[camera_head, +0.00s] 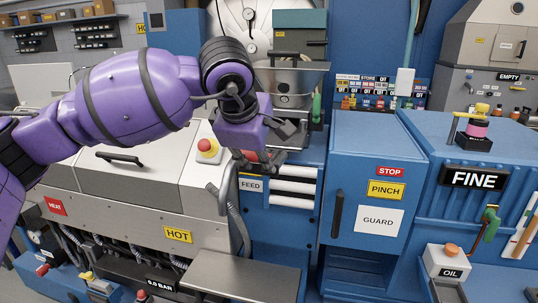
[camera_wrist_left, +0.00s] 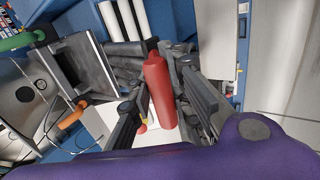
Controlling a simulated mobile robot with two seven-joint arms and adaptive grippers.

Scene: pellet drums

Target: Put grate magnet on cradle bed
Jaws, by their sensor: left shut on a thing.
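My left gripper (camera_head: 267,152) is at the middle of the head view, in front of the blue machine by the FEED label. It is shut on a red, rounded handle-like piece (camera_wrist_left: 160,92), which stands between its dark fingers in the left wrist view. I take this red piece to be the grate magnet's handle. Dark grey bars (camera_wrist_left: 122,60) show just beyond it; I cannot tell whether they belong to the magnet. Only a little red (camera_head: 248,155) shows beside the fingers in the head view. I cannot pick out the cradle bed with certainty. My right gripper is out of view.
White rollers (camera_head: 292,186) sit in the blue frame just below the gripper. A red-and-yellow stop button (camera_head: 207,150) is close on the left. A bare metal shelf (camera_head: 240,276) juts out below. A blue guard cabinet (camera_head: 362,150) stands to the right.

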